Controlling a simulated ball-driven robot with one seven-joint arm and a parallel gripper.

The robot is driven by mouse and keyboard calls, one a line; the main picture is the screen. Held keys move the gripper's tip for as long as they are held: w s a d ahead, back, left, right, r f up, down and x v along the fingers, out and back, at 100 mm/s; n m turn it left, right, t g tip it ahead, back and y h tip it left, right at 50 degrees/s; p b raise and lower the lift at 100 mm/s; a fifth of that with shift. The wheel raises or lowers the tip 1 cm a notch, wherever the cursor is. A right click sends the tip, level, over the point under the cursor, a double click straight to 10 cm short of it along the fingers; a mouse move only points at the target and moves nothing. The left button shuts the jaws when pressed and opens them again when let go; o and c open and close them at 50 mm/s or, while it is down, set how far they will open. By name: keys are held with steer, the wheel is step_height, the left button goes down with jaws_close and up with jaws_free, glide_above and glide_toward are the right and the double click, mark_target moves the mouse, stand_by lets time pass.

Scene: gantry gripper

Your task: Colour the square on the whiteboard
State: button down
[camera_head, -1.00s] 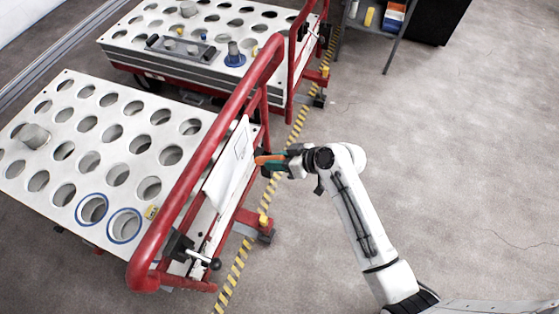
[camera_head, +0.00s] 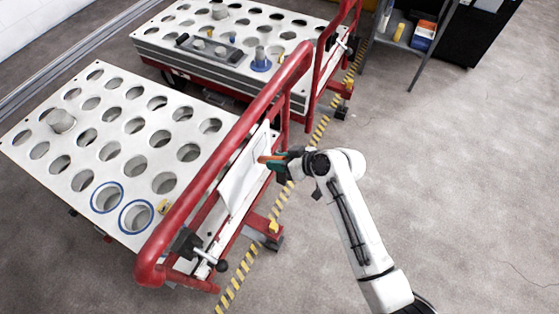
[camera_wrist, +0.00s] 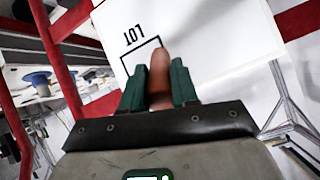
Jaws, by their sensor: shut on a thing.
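The whiteboard (camera_head: 242,178) is fixed to the red-railed side of the near cart and tilts back. In the wrist view the whiteboard (camera_wrist: 215,40) fills the upper middle and shows the black letters "LOT". The black outline of the square (camera_wrist: 128,62) is partly hidden behind my gripper. My gripper (camera_wrist: 160,88) has two dark green fingers shut on an orange-brown marker (camera_wrist: 159,68). The marker points at the square; I cannot tell whether its tip touches the board. In the head view my gripper (camera_head: 276,161) is at the right edge of the board.
The near cart's red rail (camera_head: 225,150) runs along the board. The perforated table top (camera_head: 110,150) lies behind it. A second cart (camera_head: 230,60) stands at the back. A grey shelf (camera_head: 412,40) is at upper right. The floor (camera_head: 470,150) at right is clear.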

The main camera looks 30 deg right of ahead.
steer(key=shift+w+a, duration=0.4)
steer(key=shift+w, duration=0.2)
stand_by(0.5)
steer(key=shift+d, duration=0.1)
